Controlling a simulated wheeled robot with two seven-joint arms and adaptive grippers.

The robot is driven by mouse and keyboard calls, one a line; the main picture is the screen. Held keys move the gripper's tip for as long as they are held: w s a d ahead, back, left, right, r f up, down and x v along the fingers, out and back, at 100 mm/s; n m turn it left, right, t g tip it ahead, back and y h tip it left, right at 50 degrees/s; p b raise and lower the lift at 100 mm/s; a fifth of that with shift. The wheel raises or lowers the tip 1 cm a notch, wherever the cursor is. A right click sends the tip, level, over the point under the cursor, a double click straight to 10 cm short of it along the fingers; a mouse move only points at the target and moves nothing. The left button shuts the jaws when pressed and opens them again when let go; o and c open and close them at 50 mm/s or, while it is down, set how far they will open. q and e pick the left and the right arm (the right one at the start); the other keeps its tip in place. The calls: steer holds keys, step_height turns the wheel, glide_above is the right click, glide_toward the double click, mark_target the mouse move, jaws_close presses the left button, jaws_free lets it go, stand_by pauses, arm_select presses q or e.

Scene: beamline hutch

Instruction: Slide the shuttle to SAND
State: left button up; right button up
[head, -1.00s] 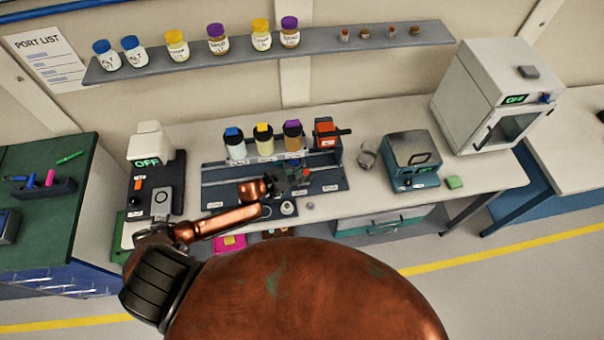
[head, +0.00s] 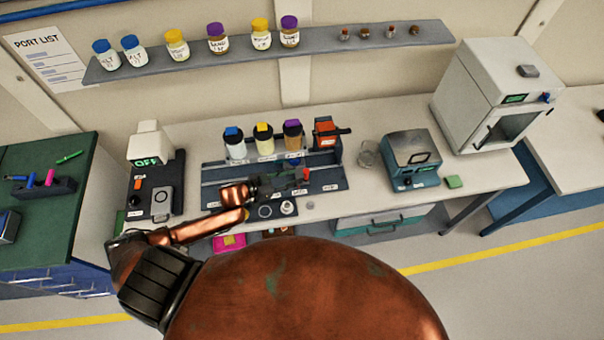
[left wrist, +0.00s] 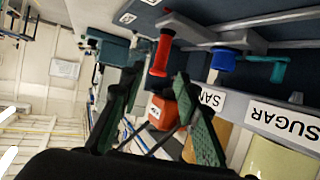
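The dispenser station has three jars over its dark base (head: 217,199): blue-capped, yellow-capped and the purple-capped one (head: 293,136) on the right. In the left wrist view the SAND label (left wrist: 211,100) is partly hidden and sits beside the SUGAR label (left wrist: 285,124). A red handle (left wrist: 161,52) stands near the rail, just beyond my fingertips; it also shows in the head view (head: 306,174). A blue round part (left wrist: 228,61) with a teal lever is near the SAND label. I cannot tell which part is the shuttle. My left gripper (head: 298,179) is open, its fingers (left wrist: 158,82) apart and empty.
An orange-red box (head: 327,134) stands at the station's right end. A switch unit reading OFF (head: 146,162) is to the left. A glass beaker (head: 368,154) and a blue-grey device (head: 411,158) are to the right. The shelf (head: 330,40) with jars runs above.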

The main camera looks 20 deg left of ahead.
arm_select(q)
steer(key=v, duration=0.5)
steer(key=shift+s+r, duration=0.1)
steer(key=shift+a, duration=0.1)
stand_by(0.3)
